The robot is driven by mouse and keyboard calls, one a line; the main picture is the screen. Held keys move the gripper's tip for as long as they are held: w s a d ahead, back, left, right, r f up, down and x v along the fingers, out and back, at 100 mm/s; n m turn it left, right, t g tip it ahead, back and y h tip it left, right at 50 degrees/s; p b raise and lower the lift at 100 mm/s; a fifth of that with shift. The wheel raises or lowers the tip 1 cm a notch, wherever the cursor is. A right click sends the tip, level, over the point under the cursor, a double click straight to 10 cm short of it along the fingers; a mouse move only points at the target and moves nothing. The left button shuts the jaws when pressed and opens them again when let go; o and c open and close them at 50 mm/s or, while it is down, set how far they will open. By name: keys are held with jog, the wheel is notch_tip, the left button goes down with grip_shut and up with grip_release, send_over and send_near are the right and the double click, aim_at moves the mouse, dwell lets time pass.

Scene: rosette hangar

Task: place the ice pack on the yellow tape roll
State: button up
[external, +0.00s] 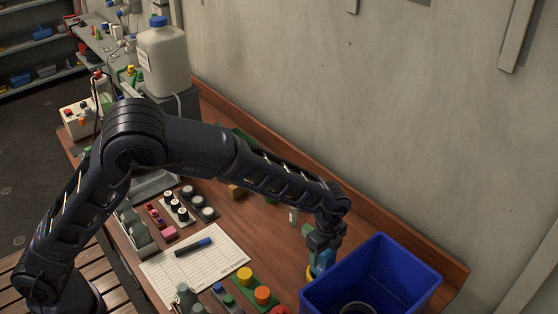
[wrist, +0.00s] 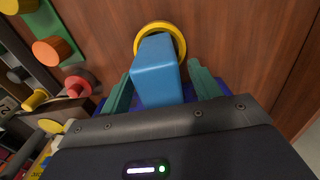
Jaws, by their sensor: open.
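The ice pack (wrist: 158,75) is a light blue block. In the wrist view it stands between my gripper's two green fingers and overlaps the yellow tape roll (wrist: 149,27), whose ring shows around its far end. My gripper (wrist: 163,86) is open, with a finger on each side of the ice pack. In the external view the ice pack (external: 327,258) shows below my wrist, with a bit of the yellow tape roll (external: 309,272) beneath it. The contact between the pack and the roll is hidden.
A blue bin (external: 408,262) stands close to the right of my gripper, with a dark round thing inside. A board with coloured knobs (external: 247,284) and a paper sheet with a marker (external: 194,247) lie to the left. The wall runs behind the wooden bench.

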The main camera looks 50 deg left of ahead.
notch_tip(320, 180, up, 10)
jog(key=s+a+r+n+t+h, duration=0.1)
jog(key=s+a+r+n, duration=0.3)
jog(key=s+a+r, duration=0.6)
jog(key=s+a+r+n+t, duration=0.1)
jog(key=s+a+r+n, duration=0.45)
jog(key=a, duration=0.65)
jog(key=s+a+n+t, duration=0.1)
jog(key=s+a, duration=0.3)
jog(key=s, duration=0.5)
jog(key=s+a+n, duration=0.4)
jog(key=s, duration=0.5)
jog(key=s+a+r+n+t+y, duration=0.1)
jog(key=s+a+n, duration=0.2)
jog(key=s, duration=0.6)
jog(key=shift+s+a+t, duration=0.3)
jog(key=shift+a, duration=0.55)
